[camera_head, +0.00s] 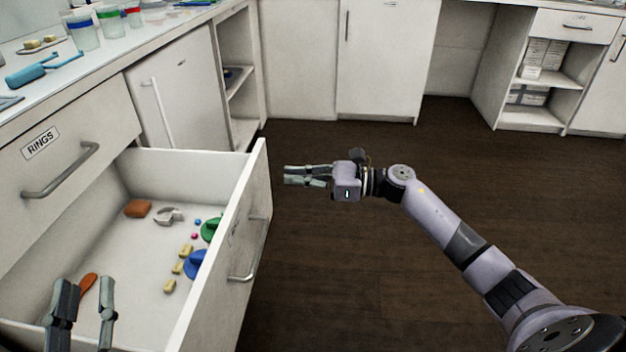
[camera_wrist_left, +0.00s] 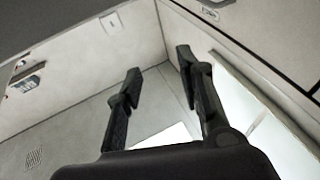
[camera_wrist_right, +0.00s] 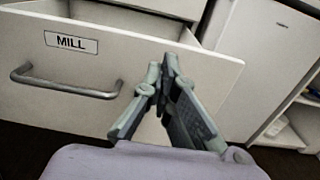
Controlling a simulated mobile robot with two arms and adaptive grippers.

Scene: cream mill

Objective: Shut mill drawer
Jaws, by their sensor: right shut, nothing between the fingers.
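The mill drawer (camera_head: 223,303) stands pulled far out below the drawer labelled RINGS. Its front panel with the MILL label (camera_wrist_right: 71,42) and bar handle (camera_wrist_right: 66,86) fills much of the right wrist view. My right gripper (camera_head: 288,176) is shut and empty, to the right of the front panel with its fingers pointing at it. In the right wrist view its fingertips (camera_wrist_right: 168,66) overlap the right part of the panel; contact cannot be told. My left gripper (camera_head: 84,288) is open and empty over the near left part of the drawer; its spread fingers show in the left wrist view (camera_wrist_left: 160,62).
In the drawer lie green (camera_head: 211,229) and blue (camera_head: 195,264) pieces, several yellow blocks (camera_head: 185,251), a brown block (camera_head: 138,208) and an orange item (camera_head: 88,283). The closed RINGS drawer (camera_head: 75,133) is above. The dark floor (camera_head: 350,270) to the right is clear.

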